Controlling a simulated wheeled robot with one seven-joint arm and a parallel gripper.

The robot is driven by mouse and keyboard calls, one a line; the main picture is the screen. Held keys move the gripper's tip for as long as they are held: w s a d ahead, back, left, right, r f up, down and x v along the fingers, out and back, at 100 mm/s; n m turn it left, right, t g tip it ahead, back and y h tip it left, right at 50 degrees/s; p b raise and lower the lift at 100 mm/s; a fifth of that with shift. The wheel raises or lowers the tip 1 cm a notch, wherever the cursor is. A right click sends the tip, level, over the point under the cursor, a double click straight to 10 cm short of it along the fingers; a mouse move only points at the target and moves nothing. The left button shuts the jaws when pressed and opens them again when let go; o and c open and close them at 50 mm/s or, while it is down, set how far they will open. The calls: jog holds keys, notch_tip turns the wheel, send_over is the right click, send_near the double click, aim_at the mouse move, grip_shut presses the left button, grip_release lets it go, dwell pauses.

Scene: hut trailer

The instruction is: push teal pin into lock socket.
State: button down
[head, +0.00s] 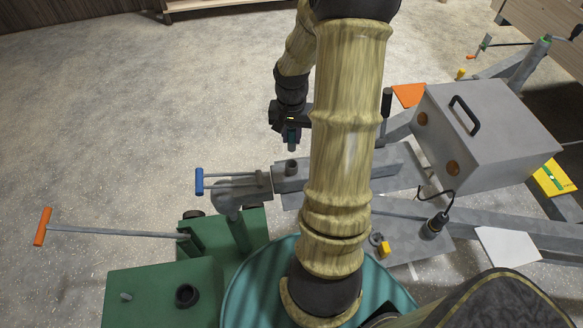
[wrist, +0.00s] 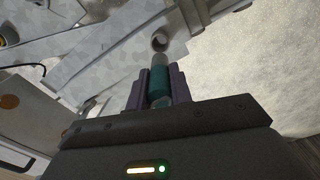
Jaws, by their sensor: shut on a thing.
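The teal pin (wrist: 159,82) has a grey tip and is held between the purple-grey fingers of my gripper (wrist: 157,90) in the wrist view. In the head view, my gripper (head: 291,126) points down with the pin (head: 292,141) below it. The lock socket (head: 291,168) is a short grey upright tube on the grey coupling bar, just below the pin's tip. In the wrist view the socket's round mouth (wrist: 160,42) lies beyond the tip. The pin appears apart from the socket, above it.
A grey box (head: 490,135) with a black handle stands right, on the trailer frame. A green base (head: 150,290) with a dark cup (head: 187,295) is at lower left. The floor at upper left is clear.

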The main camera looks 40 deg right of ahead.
aim_at(292, 149)
notch_tip(292, 149, down, 6)
jog(key=shift+f+b, duration=0.1)
jog(key=shift+b, duration=0.4)
jog(key=shift+f+b, duration=0.35)
jog(key=shift+f, duration=1.5)
jog(key=shift+f, duration=0.2)
jog(key=c, duration=1.3)
grip_release()
jog(key=shift+o, duration=0.2)
jog(key=shift+r, duration=0.1)
